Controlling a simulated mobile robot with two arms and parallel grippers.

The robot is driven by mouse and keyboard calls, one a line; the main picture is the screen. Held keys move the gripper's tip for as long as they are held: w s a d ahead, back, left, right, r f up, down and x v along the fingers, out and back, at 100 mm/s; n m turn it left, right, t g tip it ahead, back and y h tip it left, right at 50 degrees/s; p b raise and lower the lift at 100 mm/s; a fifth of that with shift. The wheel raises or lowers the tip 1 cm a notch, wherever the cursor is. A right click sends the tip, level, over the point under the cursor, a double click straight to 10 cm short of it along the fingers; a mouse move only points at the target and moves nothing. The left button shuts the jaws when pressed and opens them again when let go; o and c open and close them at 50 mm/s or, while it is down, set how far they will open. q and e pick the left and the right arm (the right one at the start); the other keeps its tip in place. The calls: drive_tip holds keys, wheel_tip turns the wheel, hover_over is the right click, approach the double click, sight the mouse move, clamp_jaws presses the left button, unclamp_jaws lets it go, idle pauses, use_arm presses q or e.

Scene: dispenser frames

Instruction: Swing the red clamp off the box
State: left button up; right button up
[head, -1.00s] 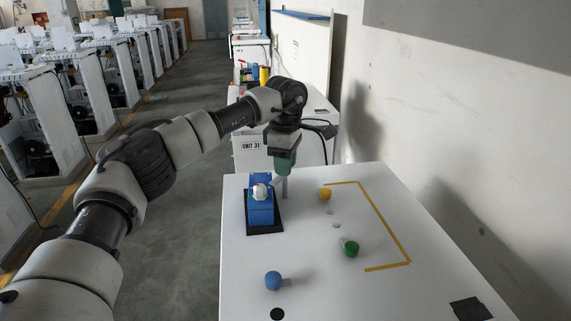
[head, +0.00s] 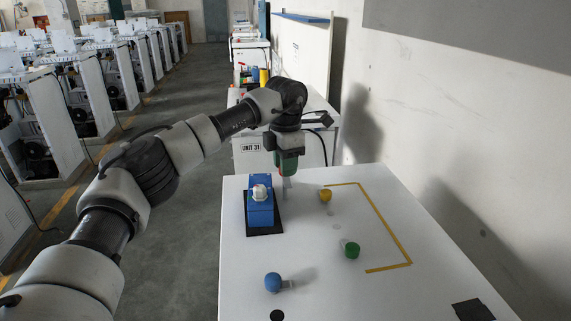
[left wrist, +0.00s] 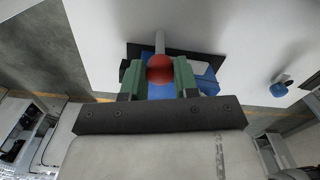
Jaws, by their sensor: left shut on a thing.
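A blue box (head: 261,214) stands on a black base (head: 263,231) at the table's left, with a pale rounded piece (head: 260,192) on top. My left gripper (head: 287,172) is just behind and right of the box, pointing down. In the left wrist view, its green fingers (left wrist: 159,74) are shut around the red ball of the clamp (left wrist: 160,68). A grey rod (left wrist: 160,42) runs from the ball. The blue box (left wrist: 206,80) is partly hidden by the fingers there. In the head view the clamp is mostly hidden. My right gripper is out of view.
On the white table (head: 330,290) stand a yellow knob (head: 325,195), a green knob (head: 352,250) and a blue knob (head: 273,282). Yellow tape (head: 385,228) marks the right side. A wall is at the right.

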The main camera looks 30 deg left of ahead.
use_arm(q)
drive_tip(key=shift+r, duration=0.1)
idle(0.4)
drive_tip(key=o, duration=0.9)
drive_tip(key=shift+r, duration=0.15)
wheel_tip(320, 180, up, 10)
drive_tip(key=shift+r+b, duration=0.2)
drive_tip(key=shift+b, duration=1.05)
drive_tip(key=shift+a, duration=0.1)
